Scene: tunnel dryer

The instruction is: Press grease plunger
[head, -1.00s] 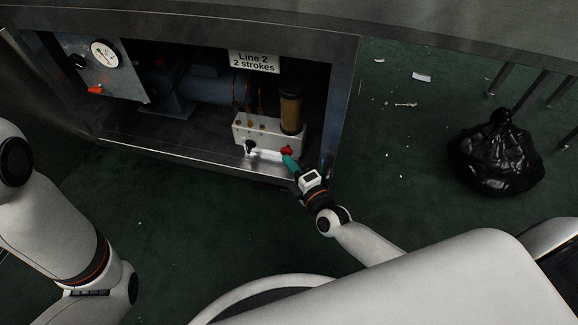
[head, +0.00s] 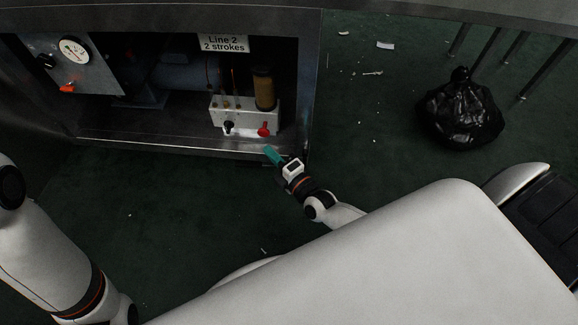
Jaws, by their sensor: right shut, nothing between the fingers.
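The grease pump is a white block (head: 240,112) with an amber cylinder (head: 264,88) on it, inside the open cabinet. My right gripper (head: 271,155), with teal fingertips, is shut and empty. It is just in front of the cabinet's lower edge, below the red knob in the picture and apart from it. My left arm shows at the left, but its gripper is out of view.
A sign reading "Line 2, 2 strokes" (head: 222,43) hangs above the pump. A panel at the left has a round gauge (head: 75,50) and an orange-red handle (head: 67,88). The cabinet's metal sill (head: 180,145) runs below. A black bag (head: 461,110) lies on the floor at right.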

